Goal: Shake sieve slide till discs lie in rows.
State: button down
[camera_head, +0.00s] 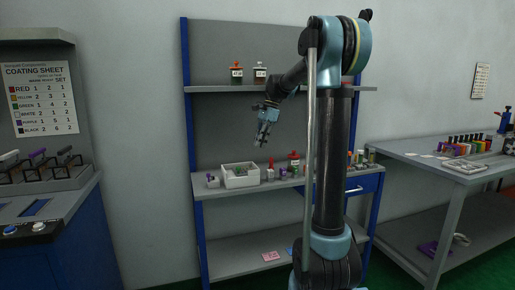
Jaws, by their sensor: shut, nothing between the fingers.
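My gripper (261,142) hangs pointing down in front of the blue-framed shelf unit, above its middle shelf. Its fingers are shut and hold nothing. A white open box (241,184) with something greenish inside stands on the middle shelf below my gripper, apart from it. A flat pale tray (466,167) lies on the grey table at the right, far from my gripper. I cannot tell which of these, if either, is the sieve slide. Separate discs are too small to make out.
Small bottles, including a red-capped one (293,162), stand right of the box. Two jars (237,73) stand on the upper shelf. The right table (420,160) holds a row of coloured items (470,142). A coating sheet (43,98) hangs over the left bench.

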send_near(245, 172)
jog(key=f, duration=0.1)
jog(key=d+f, duration=0.1)
jog(key=w+d+f, duration=0.1)
jog(key=shift+d+f, duration=0.1)
jog(key=shift+f, duration=0.25)
jog(key=shift+s+a+f, duration=0.2)
jog(key=shift+s+a, duration=0.05)
jog(key=shift+a, duration=0.25)
jog(key=shift+s+a+f, duration=0.15)
jog(key=shift+s+a, duration=0.1)
jog(key=shift+a, duration=0.25)
jog(key=shift+s+a+f, duration=0.1)
jog(key=shift+s+a, duration=0.1)
jog(key=shift+a, duration=0.25)
jog(key=shift+s+a+f, duration=0.1)
jog(key=shift+s+a, duration=0.1)
jog(key=shift+a, duration=0.2)
